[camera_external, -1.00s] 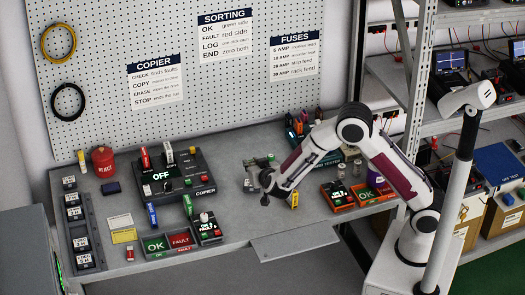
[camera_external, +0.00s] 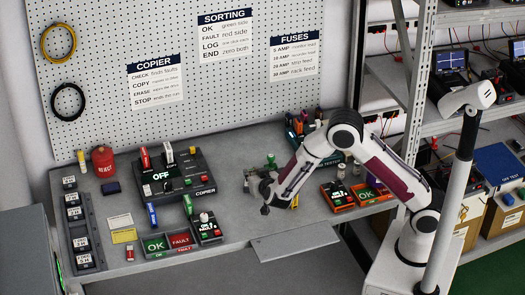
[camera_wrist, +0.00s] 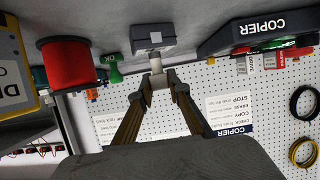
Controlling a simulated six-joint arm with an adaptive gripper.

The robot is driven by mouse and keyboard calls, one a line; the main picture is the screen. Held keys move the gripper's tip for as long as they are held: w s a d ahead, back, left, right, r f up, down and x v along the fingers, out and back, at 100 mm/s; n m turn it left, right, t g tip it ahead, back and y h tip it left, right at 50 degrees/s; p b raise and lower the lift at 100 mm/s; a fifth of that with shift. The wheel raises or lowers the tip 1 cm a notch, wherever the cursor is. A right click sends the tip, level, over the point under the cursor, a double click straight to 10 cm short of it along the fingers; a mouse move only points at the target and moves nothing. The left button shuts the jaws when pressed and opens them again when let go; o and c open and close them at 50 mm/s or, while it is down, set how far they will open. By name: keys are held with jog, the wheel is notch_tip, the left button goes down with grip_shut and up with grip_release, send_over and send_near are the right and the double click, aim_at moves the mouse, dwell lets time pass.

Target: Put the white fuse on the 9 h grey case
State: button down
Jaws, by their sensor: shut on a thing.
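My gripper (camera_wrist: 160,85) is shut on a slim white piece (camera_wrist: 158,76), which looks like the white fuse. A dark grey block with a pale patch (camera_wrist: 153,38) is right beyond the piece in the wrist view; I cannot tell if they are joined. In the external view my gripper (camera_external: 265,209) points down above the middle of the bench, and what it holds is too small to make out. Several grey cases with white labels (camera_external: 73,199) line the bench's left side, some in a long rail (camera_external: 91,220). Their lettering is too small to tell which is 9 h.
Between my gripper and the labelled cases stand the copier (camera_external: 200,177), a small dark switch box (camera_external: 209,232) and the OK/FAULT tray (camera_external: 168,254). A red can (camera_external: 103,161) stands at the back left. The bench front near my gripper is clear.

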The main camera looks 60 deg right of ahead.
jog(key=shift+f, duration=0.15)
jog(key=c, duration=1.9)
grip_release()
jog(key=shift+r, duration=0.2)
jog(key=v, duration=1.2)
jog(key=shift+f, duration=0.1)
